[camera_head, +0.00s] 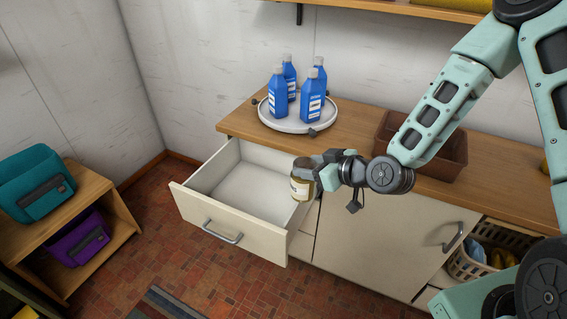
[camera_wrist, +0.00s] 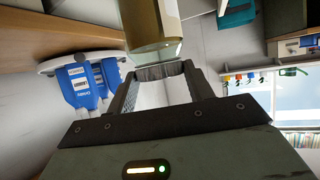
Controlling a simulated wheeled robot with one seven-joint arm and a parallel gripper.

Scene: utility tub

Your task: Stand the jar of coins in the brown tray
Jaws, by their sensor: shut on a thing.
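The jar of coins (camera_head: 300,190), with a pale label and a gold-brown body, hangs upright or nearly so at the end of my arm, beside the open drawer's right wall. My gripper (camera_head: 313,172) is shut on it near its top. In the wrist view the jar (camera_wrist: 152,22) fills the top middle, just beyond the fingertips (camera_wrist: 163,68); its far end is cut off. The brown tray (camera_head: 457,156) sits on the wooden counter to the right, partly hidden behind my arm. I cannot see all of its inside.
An open, empty-looking white drawer (camera_head: 205,216) juts out below the counter (camera_head: 355,127). A round white turntable (camera_head: 284,125) with several blue bottles (camera_head: 311,101) stands at the counter's left. A laundry basket (camera_head: 462,266) is at lower right. Counter between turntable and tray is clear.

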